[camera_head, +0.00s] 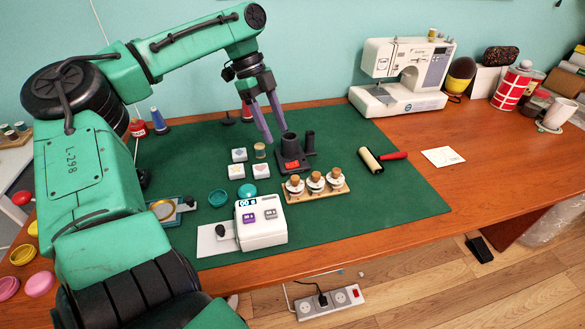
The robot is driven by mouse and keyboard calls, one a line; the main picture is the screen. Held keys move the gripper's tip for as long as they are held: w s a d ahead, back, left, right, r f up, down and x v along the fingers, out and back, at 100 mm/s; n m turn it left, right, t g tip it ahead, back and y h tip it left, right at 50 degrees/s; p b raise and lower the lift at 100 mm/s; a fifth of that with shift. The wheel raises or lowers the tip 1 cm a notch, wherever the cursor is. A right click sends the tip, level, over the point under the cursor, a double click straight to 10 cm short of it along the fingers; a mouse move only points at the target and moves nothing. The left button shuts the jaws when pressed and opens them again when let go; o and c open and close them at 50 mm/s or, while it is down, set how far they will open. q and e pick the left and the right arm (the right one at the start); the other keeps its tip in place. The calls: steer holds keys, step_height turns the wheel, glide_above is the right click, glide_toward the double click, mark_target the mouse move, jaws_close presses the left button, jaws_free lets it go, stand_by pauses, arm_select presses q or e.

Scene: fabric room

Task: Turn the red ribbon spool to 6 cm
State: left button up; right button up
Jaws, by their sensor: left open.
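I cannot clearly make out a red ribbon spool or any centimetre marking. A red cone-like piece (246,112) stands at the back of the green mat, partly behind my left gripper. Another red piece (138,128) shows at the left, partly hidden by my left arm, beside a blue cone (158,121). My left gripper (276,136) is open and empty, its two fingers pointing down. In the picture its tips are just behind and left of a dark holder (292,160) with a red mark; whether they touch anything cannot be told. My right gripper is out of view.
On the green mat (390,215) are a white scale-like device (262,232), a wooden rack (330,190) with corked jars, several small white blocks (238,172) and a roller (370,161). A white sewing machine (405,75) stands behind right. The mat's right front is clear.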

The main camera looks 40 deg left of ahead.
mark_target(294, 177)
arm_select(q)
steer(key=b+x, duration=0.1)
steer(key=x, duration=1.2)
steer(key=shift+d+f, duration=0.1)
steer(key=shift+f, duration=0.1)
jaws_close()
